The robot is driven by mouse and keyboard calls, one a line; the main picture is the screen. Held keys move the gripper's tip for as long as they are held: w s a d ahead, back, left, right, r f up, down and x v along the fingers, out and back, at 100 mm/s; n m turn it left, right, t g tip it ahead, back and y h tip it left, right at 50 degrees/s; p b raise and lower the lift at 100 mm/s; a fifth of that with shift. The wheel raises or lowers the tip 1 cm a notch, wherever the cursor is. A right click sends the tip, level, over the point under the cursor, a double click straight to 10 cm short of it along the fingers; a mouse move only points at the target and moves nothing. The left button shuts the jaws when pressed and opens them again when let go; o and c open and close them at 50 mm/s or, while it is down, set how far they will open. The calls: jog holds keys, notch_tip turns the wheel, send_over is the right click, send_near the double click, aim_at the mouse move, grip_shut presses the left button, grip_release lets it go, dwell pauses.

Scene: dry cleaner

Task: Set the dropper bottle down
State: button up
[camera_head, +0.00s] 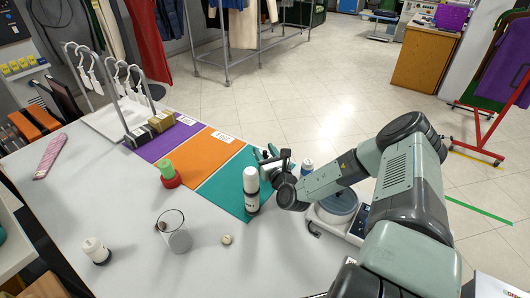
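My gripper (266,158) is over the teal mat section, on the right part of the table. A tall bottle with a white top and a dark, labelled lower part (251,180) is directly beside the fingers in the picture. It looks upright. I cannot tell whether the fingers touch it or whether it rests on the mat. A small white bottle with a blue band (307,168) shows just right of the gripper, partly hidden by my arm. Which of these is the dropper bottle is unclear. The finger gap is too small and hidden to read.
The mat has purple (165,143), orange (205,153) and teal (226,188) sections. A green-and-red item (170,178), a clear beaker (177,238), a white-and-black bottle (97,252) and a small round object (227,240) stand around. A scale-like device (335,215) is at right. The table's left middle is clear.

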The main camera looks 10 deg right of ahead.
jog(key=shift+s+r, duration=0.1)
jog(key=shift+r, duration=0.1)
jog(key=s, duration=0.4)
jog(key=s+d, duration=0.1)
jog(key=s, duration=0.2)
jog(key=s+d, duration=0.1)
jog(key=s, duration=0.3)
jog(key=shift+s+d, duration=0.15)
jog(key=shift+s, duration=0.15)
